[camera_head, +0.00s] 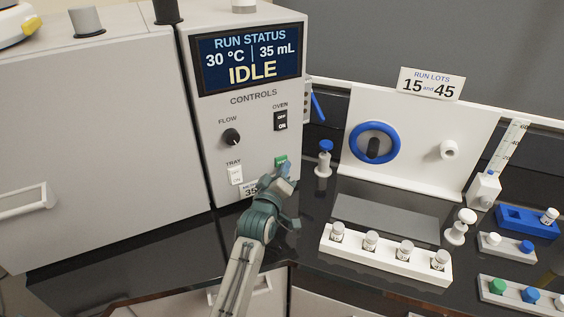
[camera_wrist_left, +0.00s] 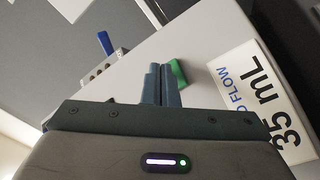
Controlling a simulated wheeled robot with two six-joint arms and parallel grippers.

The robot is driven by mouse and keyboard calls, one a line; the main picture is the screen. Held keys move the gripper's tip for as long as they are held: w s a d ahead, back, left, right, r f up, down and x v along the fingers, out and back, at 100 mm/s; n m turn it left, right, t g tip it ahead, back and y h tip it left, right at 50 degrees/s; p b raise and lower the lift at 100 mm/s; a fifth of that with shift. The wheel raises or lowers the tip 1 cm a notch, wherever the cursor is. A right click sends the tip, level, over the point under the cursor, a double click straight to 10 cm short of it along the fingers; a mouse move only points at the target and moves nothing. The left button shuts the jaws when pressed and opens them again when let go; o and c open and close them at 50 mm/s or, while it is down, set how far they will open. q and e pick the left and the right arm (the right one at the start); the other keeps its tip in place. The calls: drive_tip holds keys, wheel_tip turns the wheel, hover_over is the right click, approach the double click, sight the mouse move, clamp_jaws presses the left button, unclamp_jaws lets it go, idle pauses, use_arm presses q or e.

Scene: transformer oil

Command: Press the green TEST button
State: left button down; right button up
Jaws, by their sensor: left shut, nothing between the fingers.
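The green TEST button (camera_head: 281,160) is low on the front of the grey control panel, under the OVEN switch. My left gripper (camera_head: 286,170) is at the panel just below the button and hides part of it. In the left wrist view the green button (camera_wrist_left: 178,73) shows right beside the tips of my shut fingers (camera_wrist_left: 161,84), on their right. The fingers are together with nothing between them. I cannot tell whether they touch the button. My right gripper is in neither view.
The FLOW knob (camera_head: 231,137), the white TRAY switch (camera_head: 235,175) and the OVEN switch (camera_head: 281,121) are close by on the panel. The display (camera_head: 250,60) reads IDLE. A white vial rack (camera_head: 385,262) stands on the dark counter to the right.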

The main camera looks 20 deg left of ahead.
use_arm(q)
drive_tip(key=shift+w+a, duration=0.2)
idle(0.7)
drive_tip(key=shift+s+d+p, duration=0.45)
drive_tip(key=shift+s+d, duration=0.05)
drive_tip(key=s+d+p, duration=0.1)
drive_tip(key=s+d, duration=0.2)
drive_tip(key=shift+s+d, duration=0.25)
idle(0.4)
idle(0.5)
